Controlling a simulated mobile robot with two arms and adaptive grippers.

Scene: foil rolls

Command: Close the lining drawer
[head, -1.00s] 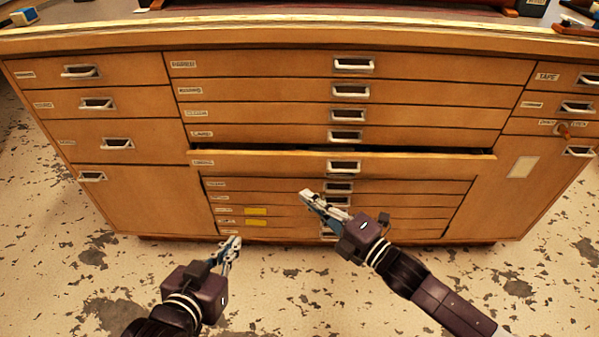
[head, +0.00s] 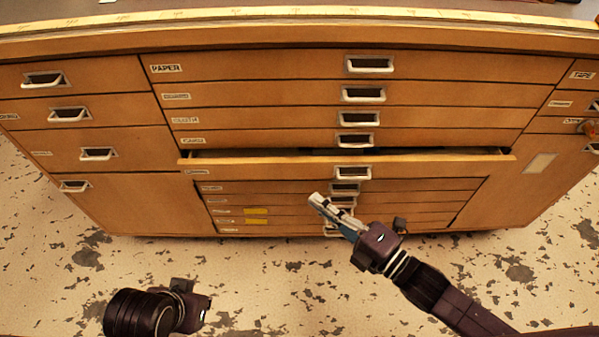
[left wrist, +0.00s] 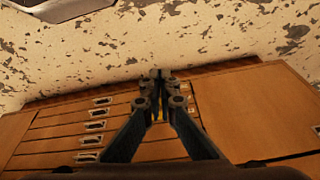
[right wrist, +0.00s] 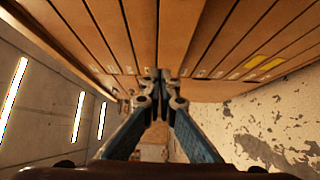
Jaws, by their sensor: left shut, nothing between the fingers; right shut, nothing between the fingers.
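One wide wooden drawer (head: 420,166) in the middle column stands pulled out; its label is too small to read. A dark gap shows behind its top edge, and its white-framed handle (head: 353,172) is at the centre. My right gripper (head: 315,199) is shut and empty, pointing up-left in front of the narrower drawers below the open one. It also shows in the right wrist view (right wrist: 162,78). My left gripper's body is low at the left in the head view, its fingers not clearly visible there. The left wrist view shows its fingers (left wrist: 159,78) shut and empty.
The wooden cabinet (head: 130,210) has other drawers above, below and at both sides, which look shut. The drawer labelled PAPER (head: 250,66) is at the top. Speckled floor (head: 270,285) in front of the cabinet is clear of objects.

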